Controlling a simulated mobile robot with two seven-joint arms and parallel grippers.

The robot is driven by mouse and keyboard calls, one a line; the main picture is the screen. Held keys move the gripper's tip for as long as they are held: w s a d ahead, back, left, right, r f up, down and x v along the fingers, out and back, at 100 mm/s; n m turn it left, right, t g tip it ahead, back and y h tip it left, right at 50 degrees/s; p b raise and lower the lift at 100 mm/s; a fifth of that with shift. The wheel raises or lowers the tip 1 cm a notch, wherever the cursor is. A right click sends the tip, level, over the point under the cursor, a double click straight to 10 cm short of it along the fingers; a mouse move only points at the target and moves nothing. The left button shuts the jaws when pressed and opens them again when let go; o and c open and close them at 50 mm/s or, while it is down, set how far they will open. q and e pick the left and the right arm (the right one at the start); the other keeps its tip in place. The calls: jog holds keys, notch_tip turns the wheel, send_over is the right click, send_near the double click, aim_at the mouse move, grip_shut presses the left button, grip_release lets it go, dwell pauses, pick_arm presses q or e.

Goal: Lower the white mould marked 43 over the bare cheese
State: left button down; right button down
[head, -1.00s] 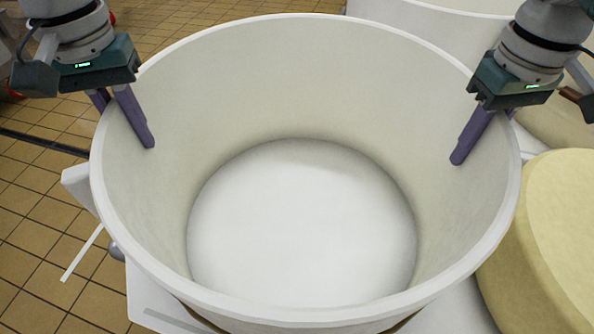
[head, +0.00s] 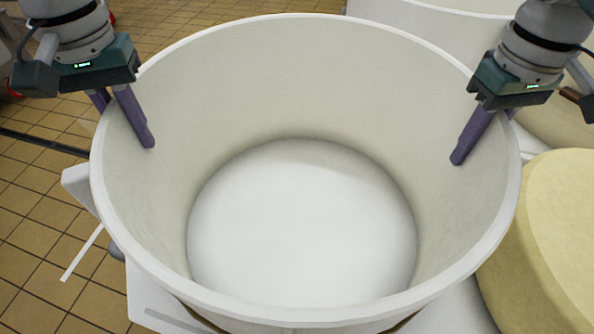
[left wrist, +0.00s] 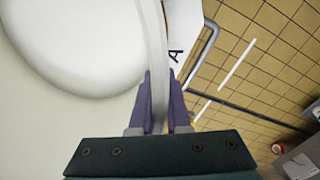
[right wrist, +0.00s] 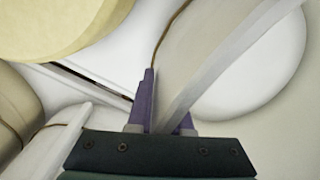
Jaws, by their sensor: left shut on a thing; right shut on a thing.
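A large white round mould (head: 300,80) fills the middle of the head view, with its wide rim up. No number 43 shows on the sides I see. My left gripper (head: 122,118) is shut on its left wall, one finger inside and one outside; the wall runs between the fingers in the left wrist view (left wrist: 160,100). My right gripper (head: 488,128) is shut on the right wall in the same way, also seen in the right wrist view (right wrist: 165,110). A bare pale yellow cheese (head: 560,215) lies right of the mould, apart from the space inside it.
A white surface (head: 455,310) shows beneath, between mould and cheese. Another large pale round vessel (head: 440,15) stands behind. Brown floor tiles (head: 40,220) lie at the left. A grey rail (left wrist: 205,45) and a white board marked A (left wrist: 183,25) show beside the mould.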

aim_at(112, 98)
pick_arm(q)
jog(key=shift+r, duration=0.15)
notch_tip(112, 98, up, 5)
jog(key=p, duration=0.5)
jog(key=shift+a, duration=0.1)
dwell(0.6)
